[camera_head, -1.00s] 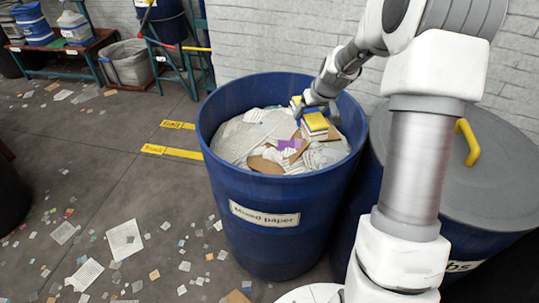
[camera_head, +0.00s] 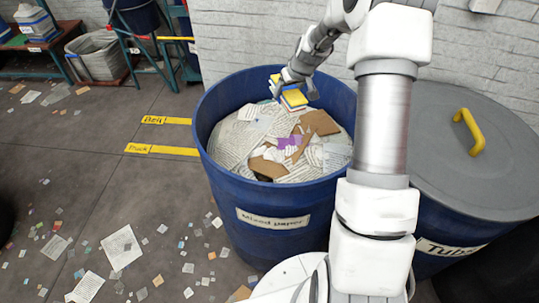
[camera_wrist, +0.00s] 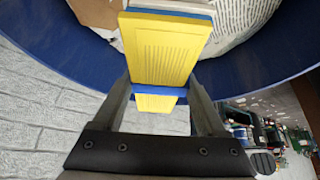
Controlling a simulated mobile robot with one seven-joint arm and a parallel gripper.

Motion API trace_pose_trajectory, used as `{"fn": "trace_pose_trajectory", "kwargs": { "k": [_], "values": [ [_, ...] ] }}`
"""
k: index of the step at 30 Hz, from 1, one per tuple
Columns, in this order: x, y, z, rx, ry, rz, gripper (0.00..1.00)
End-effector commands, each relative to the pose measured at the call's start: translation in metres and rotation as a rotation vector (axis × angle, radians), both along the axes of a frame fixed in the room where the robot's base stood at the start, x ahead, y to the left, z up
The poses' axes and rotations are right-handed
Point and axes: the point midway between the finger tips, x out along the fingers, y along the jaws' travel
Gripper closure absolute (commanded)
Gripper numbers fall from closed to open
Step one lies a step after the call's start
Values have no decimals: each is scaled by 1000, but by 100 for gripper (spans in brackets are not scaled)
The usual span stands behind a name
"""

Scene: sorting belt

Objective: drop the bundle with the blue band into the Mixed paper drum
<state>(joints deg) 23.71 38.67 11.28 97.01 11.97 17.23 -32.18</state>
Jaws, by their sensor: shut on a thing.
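The bundle (camera_head: 293,99) is a yellow-topped stack of flat pieces. In the wrist view the bundle (camera_wrist: 166,45) has a blue band (camera_wrist: 158,91) across it between the fingers. My gripper (camera_head: 295,84) is shut on the bundle and holds it tilted at the back of the Mixed paper drum (camera_head: 222,165). The drum is blue, open-topped and labelled on its front. I cannot tell the bundle's height above the paper.
Loose paper and cardboard (camera_head: 262,135) fill the drum to below its rim. A second drum with a grey lid (camera_head: 440,150) and yellow handle stands close on the right. A brick wall (camera_head: 250,40) is behind. Paper scraps litter the floor at left.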

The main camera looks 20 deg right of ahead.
Motion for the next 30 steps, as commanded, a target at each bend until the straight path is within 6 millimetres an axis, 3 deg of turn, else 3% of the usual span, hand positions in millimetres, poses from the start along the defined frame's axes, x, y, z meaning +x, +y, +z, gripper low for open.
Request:
{"fn": "trace_pose_trajectory", "kwargs": {
  "k": [8, 18, 29, 30],
  "values": [
    [0, 0, -16, 0, 0, 1, 98],
    [1, 0, -55, 0, -1, 0, 98],
    [1, 0, -59, 0, -2, 0, 98],
    [1, 0, -59, 0, -2, 0, 20]
  ]
}}
